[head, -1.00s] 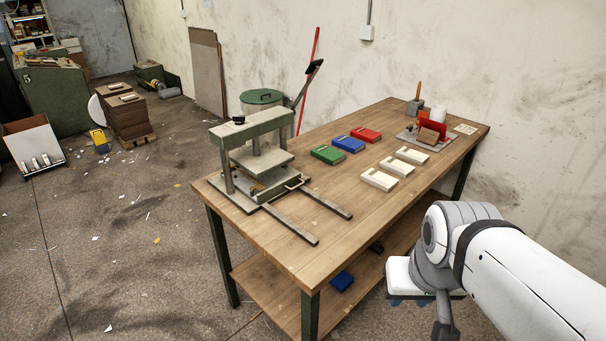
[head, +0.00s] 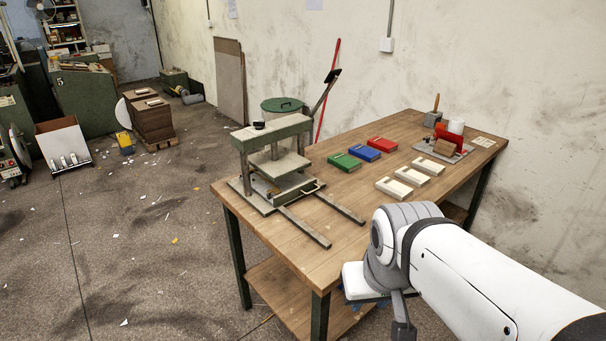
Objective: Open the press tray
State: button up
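The press (head: 272,133) stands on the near left end of the wooden table, with a green top beam and a pale plate under it. Its tray sits low inside the frame, mostly hidden by the plate. A small loop handle (head: 311,189) shows at the tray's front edge, close to the press. Two bare rails (head: 304,228) run out from the press over the tabletop, with no tray on them. My arm is at the lower right, in front of the table and apart from the press. My gripper's fingers are not in view.
Green, blue and red blocks (head: 367,152) and pale blocks (head: 395,188) lie on the table (head: 290,240) right of the press. A lever (head: 324,92) rises behind the press. A red holder (head: 449,135) stands at the far end. The floor to the left is mostly clear.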

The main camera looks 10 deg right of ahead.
aim_at(294, 186)
jog(key=z, duration=0.05)
jog(key=i, duration=1)
jog(key=u, duration=0.05)
